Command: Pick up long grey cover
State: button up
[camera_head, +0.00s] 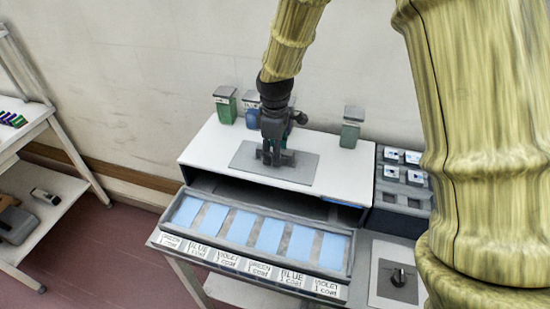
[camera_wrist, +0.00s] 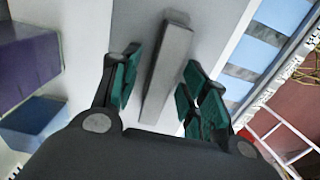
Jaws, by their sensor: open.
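The long grey cover (camera_wrist: 168,70) is a narrow grey bar in the wrist view. It lies lengthwise between the two green-padded fingers of my gripper (camera_wrist: 163,72), with a gap visible on the left side. My gripper is open. In the head view my gripper (camera_head: 271,157) points down over a flat grey mat (camera_head: 243,154) on the white top of the tunnel (camera_head: 206,142). There the cover is largely hidden by the gripper, with a grey part showing to its right.
A grey tray (camera_head: 180,212) with blue panels and labelled slots lies in front. A dark rack (camera_head: 403,196) stands right, beside a control panel with a black knob (camera_head: 398,277). Shelves (camera_head: 48,195) stand left.

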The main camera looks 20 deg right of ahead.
grip_shut()
dwell(0.4)
